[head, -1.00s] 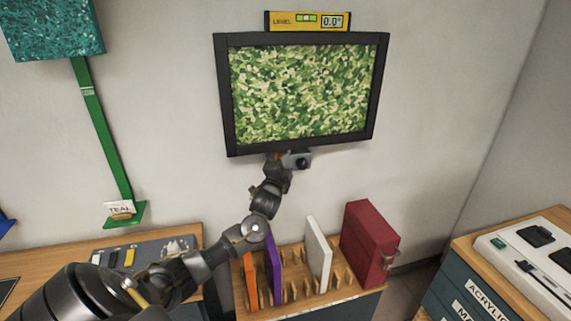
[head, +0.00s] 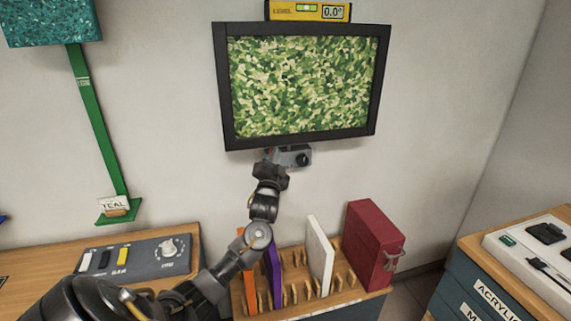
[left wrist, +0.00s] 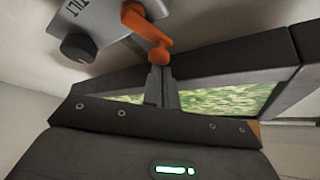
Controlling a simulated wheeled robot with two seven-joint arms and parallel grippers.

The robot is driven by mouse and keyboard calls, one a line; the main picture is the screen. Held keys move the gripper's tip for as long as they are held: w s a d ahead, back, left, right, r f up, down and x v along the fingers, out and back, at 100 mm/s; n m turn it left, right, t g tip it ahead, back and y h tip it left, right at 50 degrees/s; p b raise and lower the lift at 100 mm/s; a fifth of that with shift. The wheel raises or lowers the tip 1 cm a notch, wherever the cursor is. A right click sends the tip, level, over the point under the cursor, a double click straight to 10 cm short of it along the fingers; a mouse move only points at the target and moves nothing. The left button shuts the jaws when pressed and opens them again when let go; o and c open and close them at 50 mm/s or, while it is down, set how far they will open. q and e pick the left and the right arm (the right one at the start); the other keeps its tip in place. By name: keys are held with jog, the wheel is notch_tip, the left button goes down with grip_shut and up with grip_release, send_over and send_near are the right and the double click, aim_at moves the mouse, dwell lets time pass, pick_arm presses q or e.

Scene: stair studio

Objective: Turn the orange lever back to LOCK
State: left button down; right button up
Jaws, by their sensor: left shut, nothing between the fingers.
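The orange lever (left wrist: 146,27) shows in the left wrist view, on a grey plate (left wrist: 98,22) marked TILT with a black knob (left wrist: 77,47). Its lower end, a rounded orange knob, lies just beyond my fingertips; I cannot tell if they touch. My left gripper (left wrist: 159,72) is shut and empty. In the head view, my left gripper (head: 271,168) is below the grey bracket (head: 293,156) under the framed green picture (head: 231,95), and it hides most of the lever. No LOCK mark can be read. My right gripper is not in view.
Below stands a wooden rack (head: 335,298) with orange, purple and white panels and a red binder (head: 373,245). A grey control box (head: 140,258) is on the left bench. A yellow level (head: 308,11) tops the picture. The wall right of the bracket is clear.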

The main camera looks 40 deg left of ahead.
pick_arm(q)
jog(key=s+d+f+n+g+y+b, duration=0.3)
jog(key=s+d+f+n+y+b, duration=0.2)
jog(key=n, duration=0.5)
jog(key=s+f+y+b, duration=0.1)
jog(key=s+b, duration=0.1)
jog(key=shift+s+d+f+y, duration=0.3)
jog(key=shift+d+f, duration=0.1)
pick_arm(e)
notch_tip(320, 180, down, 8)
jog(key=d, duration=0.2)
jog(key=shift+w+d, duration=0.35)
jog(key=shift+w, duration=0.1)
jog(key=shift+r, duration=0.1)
